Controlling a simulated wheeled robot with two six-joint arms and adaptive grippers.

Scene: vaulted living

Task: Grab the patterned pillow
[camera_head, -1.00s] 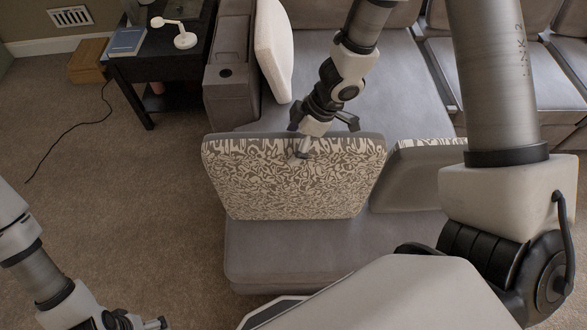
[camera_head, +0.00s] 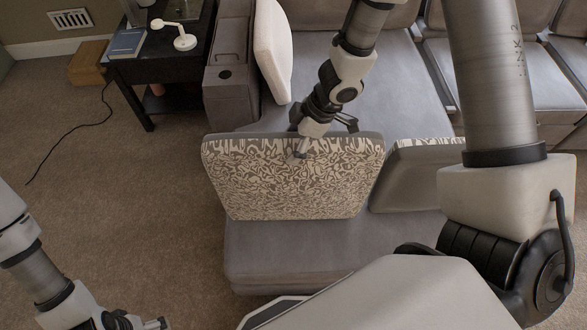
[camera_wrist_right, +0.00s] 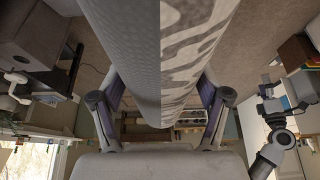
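The patterned pillow (camera_head: 285,185), cream with a grey-brown leafy print, stands tilted on the grey sofa seat (camera_head: 310,255) in the head view. My right gripper (camera_head: 322,140) is at its top edge, one finger in front of the printed face and the other behind. In the right wrist view the pillow (camera_wrist_right: 190,60) runs between the two fingers, printed on one side and plain grey on the other. The pads of the right gripper (camera_wrist_right: 160,95) appear to press on both faces. My left gripper (camera_head: 140,322) is low at the left, partly cut off and empty.
A second pillow (camera_head: 415,180) with a similar print leans just right of it. A white pillow (camera_head: 273,50) rests by the sofa arm (camera_head: 230,85). A black side table (camera_head: 145,70) holds a lamp and a book. Carpet at the left is clear except for a cable.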

